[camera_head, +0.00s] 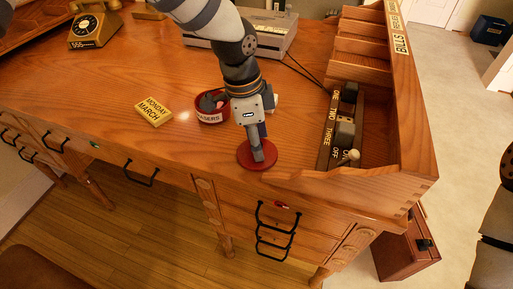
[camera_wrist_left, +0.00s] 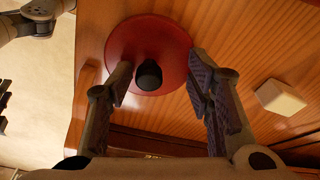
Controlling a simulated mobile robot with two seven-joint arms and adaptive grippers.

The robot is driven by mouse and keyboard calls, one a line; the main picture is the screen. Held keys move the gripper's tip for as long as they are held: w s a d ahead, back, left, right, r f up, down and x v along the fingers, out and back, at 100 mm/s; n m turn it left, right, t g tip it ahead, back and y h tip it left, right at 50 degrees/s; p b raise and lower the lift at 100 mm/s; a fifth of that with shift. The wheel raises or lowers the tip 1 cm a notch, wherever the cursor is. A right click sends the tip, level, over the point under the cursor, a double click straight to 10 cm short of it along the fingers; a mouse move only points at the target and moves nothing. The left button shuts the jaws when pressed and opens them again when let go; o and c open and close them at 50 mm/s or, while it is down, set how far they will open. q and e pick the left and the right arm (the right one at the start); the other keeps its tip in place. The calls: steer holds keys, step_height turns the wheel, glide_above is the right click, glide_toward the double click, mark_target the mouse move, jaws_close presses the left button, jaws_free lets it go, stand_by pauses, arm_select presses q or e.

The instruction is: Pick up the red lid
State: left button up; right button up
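The red lid (camera_head: 257,155) is a flat red disc lying on the wooden desk near its front edge. The left wrist view shows the red lid (camera_wrist_left: 122,45) with a round black knob (camera_wrist_left: 148,75) at its middle. My left gripper (camera_head: 258,150) is over the lid, pointing down, and hides part of it in the head view. In the left wrist view my left gripper (camera_wrist_left: 160,85) is open, with one finger on each side of the knob; contact cannot be told. My right gripper is not in view.
A red bowl (camera_head: 213,117) with a white label stands behind the lid. A yellow calendar block (camera_head: 153,111) lies to the left. A wooden organizer (camera_head: 374,118) with switches stands to the right. A pale block (camera_wrist_left: 280,97) shows in the wrist view. The left desktop is mostly clear.

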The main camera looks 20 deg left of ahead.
arm_select(q)
steer(key=shift+s+f, duration=0.15)
steer(key=c, duration=0.4)
steer(key=shift+s, duration=0.1)
steer(key=shift+c, duration=0.6)
steer(key=shift+f, duration=0.15)
steer(key=shift+c, duration=0.2)
